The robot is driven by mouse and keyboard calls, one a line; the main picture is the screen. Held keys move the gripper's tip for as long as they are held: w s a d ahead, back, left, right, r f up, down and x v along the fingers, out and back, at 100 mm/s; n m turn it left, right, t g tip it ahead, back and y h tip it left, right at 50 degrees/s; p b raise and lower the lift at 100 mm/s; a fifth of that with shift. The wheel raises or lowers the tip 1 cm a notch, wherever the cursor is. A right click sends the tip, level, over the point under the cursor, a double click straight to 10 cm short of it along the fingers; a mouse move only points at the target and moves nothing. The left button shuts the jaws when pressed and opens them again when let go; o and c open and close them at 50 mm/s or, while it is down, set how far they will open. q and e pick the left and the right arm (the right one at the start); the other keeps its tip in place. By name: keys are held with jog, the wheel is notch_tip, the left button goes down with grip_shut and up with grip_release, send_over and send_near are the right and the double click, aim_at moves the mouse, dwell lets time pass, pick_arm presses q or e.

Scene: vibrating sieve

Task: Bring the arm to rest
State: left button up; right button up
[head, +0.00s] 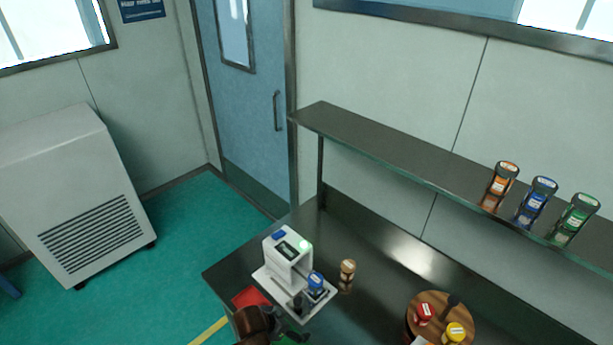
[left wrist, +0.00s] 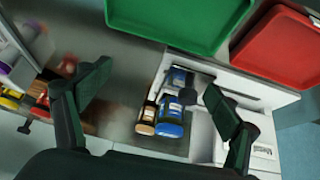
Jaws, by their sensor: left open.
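My left gripper (head: 262,327) is at the bottom edge of the head view, partly cut off, in front of the white sieve machine (head: 289,262). In the left wrist view its two dark fingers (left wrist: 160,105) are spread wide with nothing held between them. Beyond the fingers, a blue-labelled jar (left wrist: 172,118) and a brown-labelled jar (left wrist: 146,119) show apart from them. In the head view the blue-capped jar (head: 316,281) is at the machine's base, and the brown-topped jar (head: 347,271) stands to its right. My right gripper is not visible.
A red tray (head: 250,297) and a green tray (left wrist: 180,18) lie close to the machine. A round wooden rack (head: 413,302) with red- and yellow-capped jars stands at the right on the dark table (head: 375,255). A shelf (head: 400,160) with three jars runs above.

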pick_arm(q)
jog(key=s+a+r+n+y, duration=0.1)
jog(key=s+a+n+y, duration=0.6)
jog(key=s+a, duration=2.2)
notch_tip(320, 180, down, 32)
jog(key=s+g+h+b, duration=0.1)
jog(key=g+h+b, duration=0.1)
jog(key=b, duration=0.1)
jog(key=s+f+g+b, duration=0.1)
jog(key=s+f, duration=1.8)
jog(key=shift+s+f, duration=0.2)
jog(key=shift+f, duration=0.1)
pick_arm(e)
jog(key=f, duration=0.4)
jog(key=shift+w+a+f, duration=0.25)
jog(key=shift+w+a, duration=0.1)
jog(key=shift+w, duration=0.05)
